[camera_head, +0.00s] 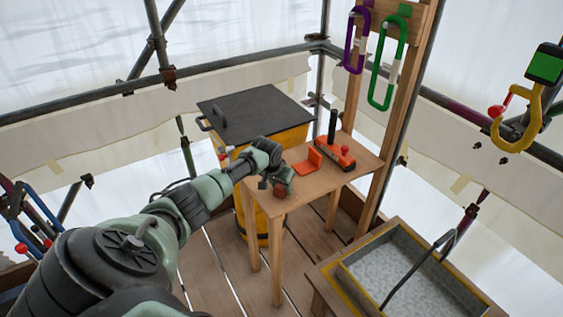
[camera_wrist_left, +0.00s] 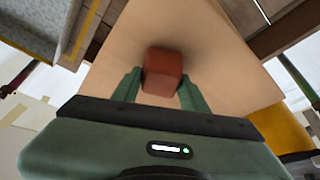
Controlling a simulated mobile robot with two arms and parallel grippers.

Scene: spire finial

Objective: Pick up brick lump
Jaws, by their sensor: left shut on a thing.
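The brick lump (camera_wrist_left: 162,72) is a small reddish-brown block at the near end of the wooden table. My left gripper (camera_wrist_left: 160,88) has a finger on each side of it and is shut on it. In the head view the lump (camera_head: 280,190) shows just below my left gripper (camera_head: 279,184), partly hidden by it. I cannot tell whether the lump touches the tabletop or is slightly above it. My right gripper is not in view.
On the wooden table (camera_head: 330,178) lie an orange bracket-like piece (camera_head: 308,163) and an orange tool with a dark upright handle (camera_head: 334,150). A yellow bin with a dark lid (camera_head: 255,115) stands behind. A grey-lined tray (camera_head: 425,272) is at lower right. Carabiners (camera_head: 388,62) hang on the wooden post.

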